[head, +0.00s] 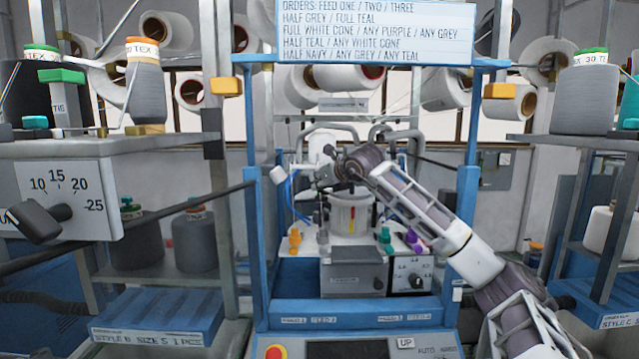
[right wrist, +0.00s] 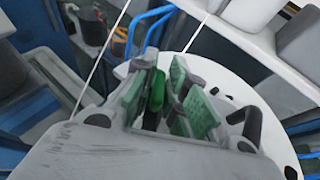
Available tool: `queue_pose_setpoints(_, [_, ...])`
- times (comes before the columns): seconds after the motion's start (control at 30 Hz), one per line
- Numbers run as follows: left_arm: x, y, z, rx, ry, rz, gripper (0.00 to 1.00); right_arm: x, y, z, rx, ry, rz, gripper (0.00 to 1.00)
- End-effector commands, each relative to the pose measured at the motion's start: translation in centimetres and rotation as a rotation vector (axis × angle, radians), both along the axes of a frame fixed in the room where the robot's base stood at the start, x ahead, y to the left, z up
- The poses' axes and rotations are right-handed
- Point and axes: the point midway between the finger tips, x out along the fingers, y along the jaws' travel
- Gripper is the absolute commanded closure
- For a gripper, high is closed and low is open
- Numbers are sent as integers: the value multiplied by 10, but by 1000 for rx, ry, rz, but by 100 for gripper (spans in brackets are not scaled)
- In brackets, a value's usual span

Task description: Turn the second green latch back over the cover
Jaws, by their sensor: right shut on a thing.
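My right gripper (head: 322,178) reaches in from the right over the white drum-shaped machine head (head: 350,213) inside the blue frame. In the right wrist view the gripper (right wrist: 162,92) has its green-padded fingers closed around a narrow green latch (right wrist: 157,90). The latch stands upright between the pads, and its lower end is hidden by the gripper body. A round white surface (right wrist: 268,150), which may be the cover, lies below and behind the fingers. In the head view the latch is too small or hidden to make out. My left gripper is not in view.
Blue posts (head: 467,225) stand on both sides of the machine. An orders sign (head: 375,32) hangs above. Orange (head: 295,240), teal (head: 385,237) and purple (head: 412,239) pieces stand at the machine's front. In the wrist view, thin pale lines and blue tubes (right wrist: 150,20) pass near the fingers.

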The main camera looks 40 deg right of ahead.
Motion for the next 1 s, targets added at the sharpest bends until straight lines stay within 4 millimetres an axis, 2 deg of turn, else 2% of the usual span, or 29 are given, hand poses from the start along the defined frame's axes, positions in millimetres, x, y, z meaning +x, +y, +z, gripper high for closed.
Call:
queue_pose_setpoints(0.8, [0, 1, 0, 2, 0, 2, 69, 0, -1, 0, 0, 1, -1, 100])
queue_pose_setpoints(0.83, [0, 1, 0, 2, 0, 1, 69, 0, -1, 0, 0, 1, -1, 82])
queue_pose_setpoints(1.0, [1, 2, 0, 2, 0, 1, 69, 0, 0, 0, 0, 1, -1, 60])
